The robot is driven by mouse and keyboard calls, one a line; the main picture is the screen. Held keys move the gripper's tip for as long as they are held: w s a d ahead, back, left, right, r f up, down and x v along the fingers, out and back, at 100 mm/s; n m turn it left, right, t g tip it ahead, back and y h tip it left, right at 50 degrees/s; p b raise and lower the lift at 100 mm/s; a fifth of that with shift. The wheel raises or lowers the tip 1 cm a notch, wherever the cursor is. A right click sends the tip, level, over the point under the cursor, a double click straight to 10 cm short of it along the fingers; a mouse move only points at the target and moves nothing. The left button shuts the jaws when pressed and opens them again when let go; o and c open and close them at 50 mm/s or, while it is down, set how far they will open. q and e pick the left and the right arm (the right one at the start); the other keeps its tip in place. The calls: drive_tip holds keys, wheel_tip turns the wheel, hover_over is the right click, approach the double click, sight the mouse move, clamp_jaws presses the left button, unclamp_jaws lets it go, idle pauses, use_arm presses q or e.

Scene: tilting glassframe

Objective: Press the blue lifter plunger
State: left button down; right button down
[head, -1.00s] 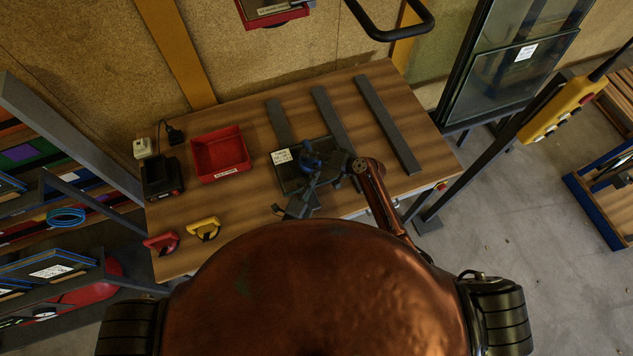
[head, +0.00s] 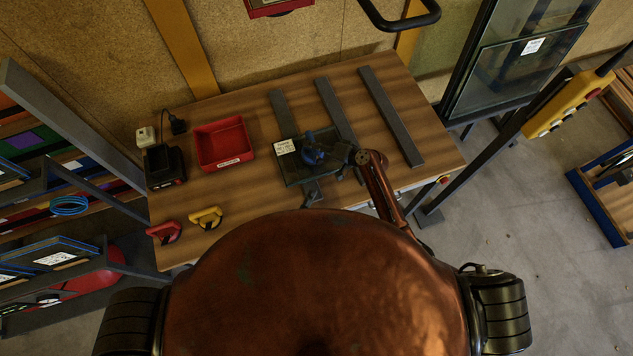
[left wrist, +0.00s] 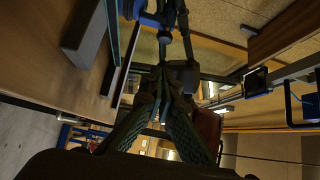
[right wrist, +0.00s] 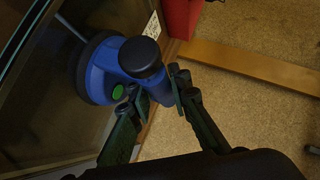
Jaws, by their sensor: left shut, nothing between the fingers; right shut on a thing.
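The blue lifter (head: 312,155) is on a dark glass pane (head: 298,172) with a white label. In the right wrist view the lifter has a round blue cup (right wrist: 100,72), a black cap (right wrist: 140,57) on its blue handle and a green spot. My right gripper (head: 350,155) is shut on the handle; its fingers also show in the right wrist view (right wrist: 157,95). My left gripper (head: 312,192) is shut and empty, just below the pane's near edge in the head view. In the left wrist view its fingers (left wrist: 163,85) point toward a blue part at the top.
Grey strips (head: 390,117) lie on the wooden workbench (head: 240,180). A red bin (head: 222,145), a black charger (head: 163,167), and red (head: 164,232) and yellow (head: 206,217) handles are at left. A yellow control box (head: 563,104) hangs at right.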

drive_tip(key=shift+s+a+f, duration=0.1)
drive_tip(key=shift+s+f, duration=0.05)
drive_tip(key=shift+f, duration=0.05)
use_arm(q)
drive_tip(key=shift+v, duration=1.05)
use_arm(e)
drive_tip(key=c, duration=1.7)
unclamp_jaws()
drive_tip(key=shift+r, duration=0.15)
drive_tip(key=v, duration=1.2)
